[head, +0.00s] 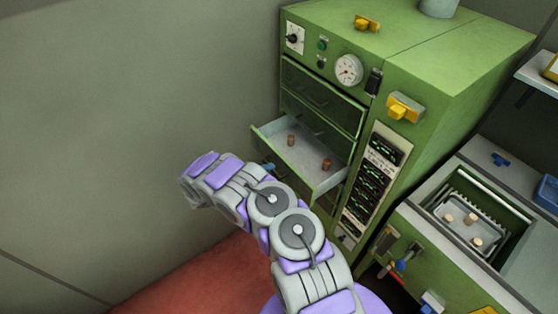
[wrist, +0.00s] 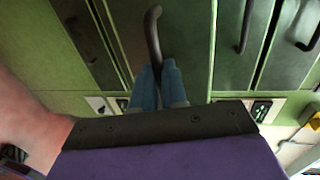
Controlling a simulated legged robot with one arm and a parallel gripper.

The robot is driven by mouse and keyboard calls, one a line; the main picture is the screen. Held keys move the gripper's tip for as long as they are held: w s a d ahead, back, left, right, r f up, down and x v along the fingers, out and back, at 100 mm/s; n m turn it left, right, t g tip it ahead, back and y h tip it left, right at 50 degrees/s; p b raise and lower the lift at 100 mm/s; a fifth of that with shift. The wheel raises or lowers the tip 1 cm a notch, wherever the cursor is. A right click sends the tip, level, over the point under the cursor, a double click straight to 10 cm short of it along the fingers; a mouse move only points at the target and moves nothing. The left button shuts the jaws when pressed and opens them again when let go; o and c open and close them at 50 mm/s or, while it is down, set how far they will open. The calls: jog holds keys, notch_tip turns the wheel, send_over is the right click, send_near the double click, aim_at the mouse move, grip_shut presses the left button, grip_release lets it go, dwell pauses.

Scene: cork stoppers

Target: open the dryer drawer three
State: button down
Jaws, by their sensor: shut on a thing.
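The green dryer (head: 455,75) stands in the head view with a column of drawers on its front. The third drawer from the top (head: 308,178) is pulled out, and two brown corks (head: 291,140) stand on its pale floor. My gripper (head: 268,168) is mostly hidden behind my arm, with a bit of blue finger showing by the drawer's front. In the wrist view, the blue fingers of my gripper (wrist: 156,73) are shut on a dark curved drawer handle (wrist: 153,28). The held drawer's front looks nearer than the panels to its right.
The two drawers above (head: 325,88) are closed. A gauge (head: 348,70) and yellow latch (head: 404,107) sit on the dryer. A green unit (head: 440,275) at right holds a tray (head: 442,208) with several corks. The grey wall is close at left.

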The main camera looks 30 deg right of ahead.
jog(key=shift+s+a+f, duration=0.1)
jog(key=shift+a, duration=0.75)
jog(key=shift+s+a+f, duration=0.1)
jog(key=shift+a, duration=0.7)
jog(key=c, duration=1.2)
grip_release()
jog(key=shift+w, duration=0.1)
jog(key=shift+o, duration=0.2)
jog(key=shift+r, duration=0.1)
jog(key=p+v, duration=0.3)
jog(key=v, duration=1.4)
jog(key=shift+a, duration=0.2)
